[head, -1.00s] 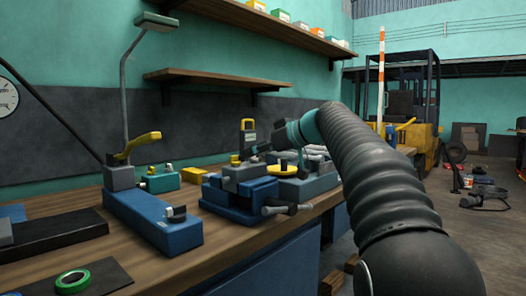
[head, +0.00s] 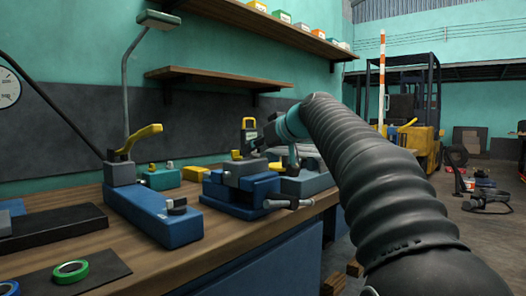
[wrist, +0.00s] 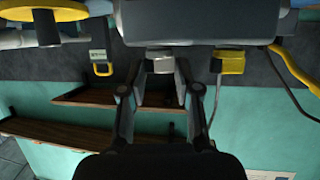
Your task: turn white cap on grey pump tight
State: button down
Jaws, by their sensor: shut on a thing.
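In the wrist view, which is upside down, the grey pump (wrist: 200,20) shows as a grey body along the top edge. The white cap (wrist: 160,62) sits against it, pale and short, between my gripper's fingertips (wrist: 163,72). My gripper is shut on the cap, one finger on each side. In the head view my gripper (head: 253,146) reaches left from the arm to the grey block on the blue vise (head: 240,195). The cap is too small and covered there to make out. Whether the cap is fully seated cannot be told.
A yellow-topped part (wrist: 230,62) stands close beside the cap, and a yellow disc (wrist: 42,14) lies farther left. The vise handle (head: 290,203) sticks out at the bench front. A blue fixture with a yellow lever (head: 140,138) stands left. Green tape (head: 70,271) lies near.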

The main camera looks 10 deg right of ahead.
jog(key=c, duration=0.8)
grip_release()
jog(key=shift+s+d, duration=0.1)
jog(key=v, duration=1.1)
jog(key=shift+s+d+r, duration=0.15)
jog(key=shift+s+r, duration=0.15)
